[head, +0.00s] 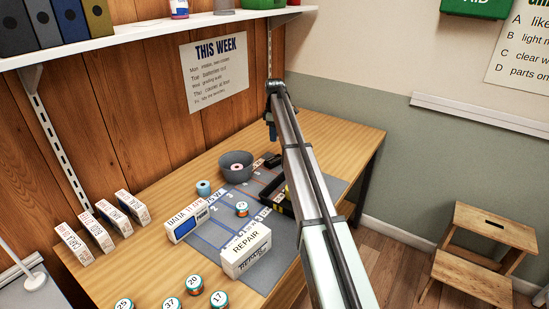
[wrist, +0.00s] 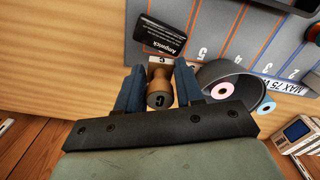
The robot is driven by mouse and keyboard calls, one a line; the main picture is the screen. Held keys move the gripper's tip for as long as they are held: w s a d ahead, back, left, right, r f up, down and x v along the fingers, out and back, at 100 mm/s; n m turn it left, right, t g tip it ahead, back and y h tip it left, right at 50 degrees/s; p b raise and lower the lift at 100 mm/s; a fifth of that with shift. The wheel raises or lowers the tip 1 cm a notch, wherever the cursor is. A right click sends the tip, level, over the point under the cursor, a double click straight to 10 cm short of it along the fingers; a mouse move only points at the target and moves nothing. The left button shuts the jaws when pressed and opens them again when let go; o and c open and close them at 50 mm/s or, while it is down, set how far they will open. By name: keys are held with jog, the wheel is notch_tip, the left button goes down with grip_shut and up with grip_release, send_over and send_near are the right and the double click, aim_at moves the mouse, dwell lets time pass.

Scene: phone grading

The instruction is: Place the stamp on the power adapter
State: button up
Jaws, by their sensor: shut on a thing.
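My gripper (wrist: 160,72) has its two blue fingers shut on a wooden stamp (wrist: 159,97) with a dark letter on its round end, in the wrist view. In the head view my gripper (head: 272,133) hangs above the back part of the table, and the stamp cannot be made out there. A black block with white lettering, which looks like the power adapter (wrist: 165,38), lies on the edge of the grey mat just beyond the stamp's far end. Whether stamp and block touch cannot be told. A dark object (head: 272,159) lies below my gripper in the head view.
A grey bowl (head: 237,159) holding a pale roll stands left of the dark object. The numbered grey mat (head: 205,236) also bears a REPAIR box (head: 246,250) and a black tray (head: 276,195). A shelf (head: 150,36) runs along the wall. Bare wood lies behind the mat.

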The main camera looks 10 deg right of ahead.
aim_at(274, 159)
jog(key=shift+f, duration=4.8)
jog(key=shift+f, duration=0.1)
jog(key=o, duration=1)
notch_tip(274, 159, up, 12)
jog(key=shift+r, duration=0.1)
